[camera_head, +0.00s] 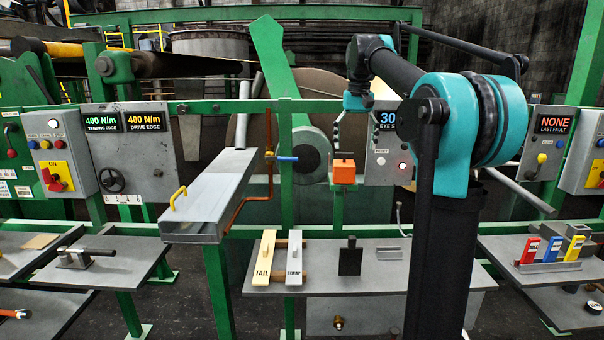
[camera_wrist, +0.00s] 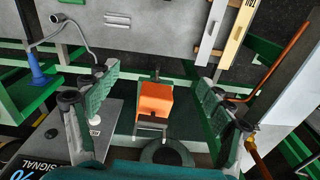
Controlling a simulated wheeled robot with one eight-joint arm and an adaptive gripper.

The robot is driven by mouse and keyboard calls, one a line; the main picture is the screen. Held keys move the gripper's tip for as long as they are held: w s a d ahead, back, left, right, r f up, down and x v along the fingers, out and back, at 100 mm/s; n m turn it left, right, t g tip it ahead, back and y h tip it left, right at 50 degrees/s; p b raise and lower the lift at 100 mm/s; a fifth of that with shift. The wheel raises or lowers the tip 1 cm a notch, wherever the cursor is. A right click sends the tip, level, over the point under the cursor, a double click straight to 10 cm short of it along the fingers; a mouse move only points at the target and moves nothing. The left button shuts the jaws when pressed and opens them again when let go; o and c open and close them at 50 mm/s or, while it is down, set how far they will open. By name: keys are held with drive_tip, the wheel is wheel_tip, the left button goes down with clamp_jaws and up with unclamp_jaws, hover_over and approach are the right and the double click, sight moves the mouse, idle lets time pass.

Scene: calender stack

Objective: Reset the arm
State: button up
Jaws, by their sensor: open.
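My gripper (camera_head: 362,138) hangs from my teal and black arm in the head view, in front of the grey control box at centre right. Its two fingers are spread apart with nothing between them that they touch. An orange block (camera_head: 344,171) with a dark handle on top is just below and left of the fingers. In the wrist view the orange block (camera_wrist: 156,101) shows between the two green-padded fingers of my gripper (camera_wrist: 160,110), apart from both.
A grey chute with a yellow handle (camera_head: 210,195) juts out at left. A grey table (camera_head: 400,270) below holds a yellow TAIL bar (camera_head: 263,258), a white bar (camera_head: 294,258) and a black block (camera_head: 350,257). Red, blue and yellow holders (camera_head: 552,249) stand at right.

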drive_tip(key=s+d+f+t, duration=0.1)
drive_tip(key=s+f, duration=0.8)
drive_tip(key=f, duration=0.4)
drive_tip(key=s+d+f+t, duration=0.1)
drive_tip(key=s+f, duration=0.9)
drive_tip(key=f, duration=0.3)
drive_tip(key=s+d+f+t, duration=0.1)
drive_tip(key=s+f, duration=0.9)
drive_tip(key=f, duration=0.3)
drive_tip(key=shift+s+f+n+t, duration=0.15)
drive_tip(key=shift+f+n+t, duration=0.15)
drive_tip(key=shift+n, duration=0.1)
